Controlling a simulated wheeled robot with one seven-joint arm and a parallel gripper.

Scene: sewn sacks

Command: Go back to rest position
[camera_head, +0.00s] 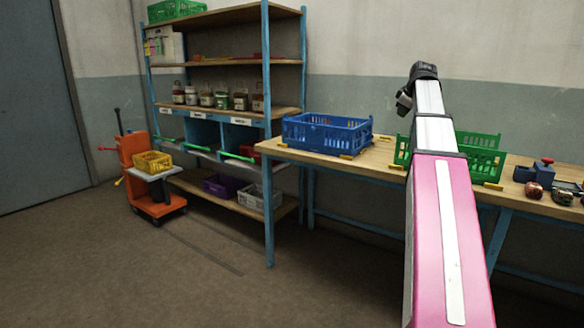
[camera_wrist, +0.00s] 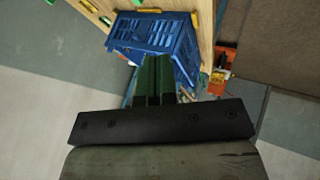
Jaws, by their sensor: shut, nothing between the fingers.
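My arm rises through the right of the head view, stretched up in front of the workbench. In the wrist view my gripper (camera_wrist: 157,80) shows as two green fingers side by side, shut with nothing between them. Beyond the fingertips in that view is the blue crate (camera_wrist: 150,32), clear of the gripper. The same blue crate (camera_head: 327,138) stands on the left part of the workbench (camera_head: 378,155) in the head view. The fingers cannot be made out in the head view.
A green crate (camera_head: 482,158) stands on the bench behind my arm. A blue block-like tool (camera_head: 538,172) and several small round items lie at the right. A blue-framed shelf (camera_head: 267,120) holds bottles and bins. An orange cart (camera_head: 140,172) carries a yellow basket (camera_head: 152,161). Open floor lies in front.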

